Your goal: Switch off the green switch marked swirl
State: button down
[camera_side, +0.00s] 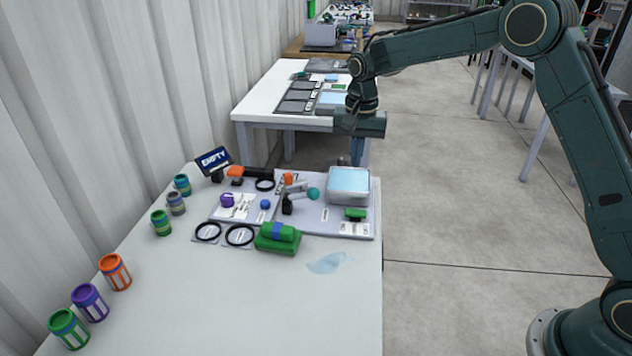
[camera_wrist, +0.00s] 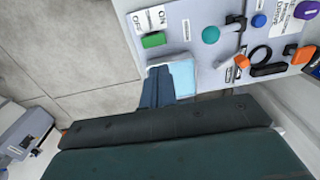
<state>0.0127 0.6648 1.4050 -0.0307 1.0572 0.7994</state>
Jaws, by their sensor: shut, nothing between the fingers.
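A green switch (camera_side: 355,213) sits on the right part of the grey panel (camera_side: 362,229), near its front edge. In the wrist view the green switch (camera_wrist: 153,40) lies beside white labels reading ON and OFF; I cannot make out a swirl mark or which way it is set. My gripper (camera_side: 357,160) points down above and behind the panel's far right corner, apart from the switch. In the wrist view my gripper's blue fingers (camera_wrist: 158,78) are together and empty, and overlap the edge of a light-blue-topped box (camera_wrist: 183,76).
The light-blue-topped box (camera_side: 348,181) stands behind the switch. A teal ball-ended lever (camera_side: 312,193) is left of it, and a green block with a blue band (camera_side: 278,236) in front. Several coloured cans (camera_side: 116,271) line the left edge. The table front is mostly clear.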

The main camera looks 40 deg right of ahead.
jog(key=shift+f, duration=0.1)
send_near(351, 211)
notch_tip(351, 211, down, 5)
jog(key=shift+w+a+f, duration=0.1)
jog(key=shift+a, duration=0.05)
jog(key=shift+f, duration=0.8)
jog(key=shift+w+f, duration=0.1)
jog(key=shift+f, duration=0.2)
dwell(0.4)
jog(key=shift+s+d+r, duration=0.3)
jog(key=shift+s+d, duration=0.2)
jog(key=shift+s, duration=0.05)
